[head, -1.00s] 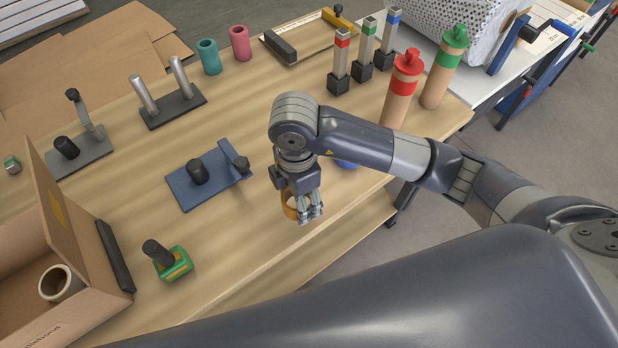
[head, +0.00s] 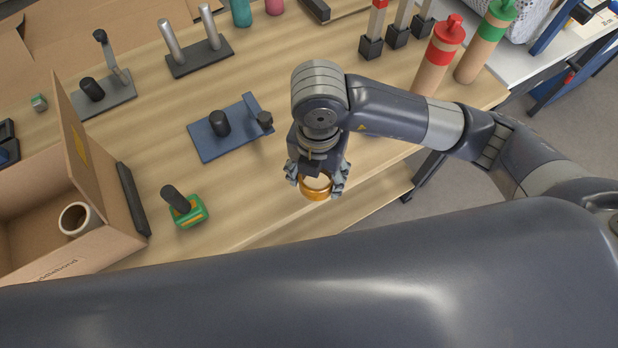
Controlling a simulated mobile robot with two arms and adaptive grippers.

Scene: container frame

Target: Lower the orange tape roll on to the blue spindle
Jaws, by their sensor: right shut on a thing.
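The orange tape roll (head: 315,195) is held in my right gripper (head: 318,184), which is shut on it near the table's front edge. Its ring opening faces up toward the camera. The blue spindle (head: 240,143) has a flat blue base, a short black peg and an upright blue arm with a black knob. It stands on the table to the left of and behind the roll. The peg is bare, and the roll is clearly apart from it. My left gripper is not in view.
A green tape dispenser-like piece with a black handle (head: 190,216) stands at the front left. An open cardboard box (head: 88,180) is further left. A grey base with two metal pegs (head: 200,62) and red and green bottles (head: 437,60) stand behind. Wood between spindle and roll is clear.

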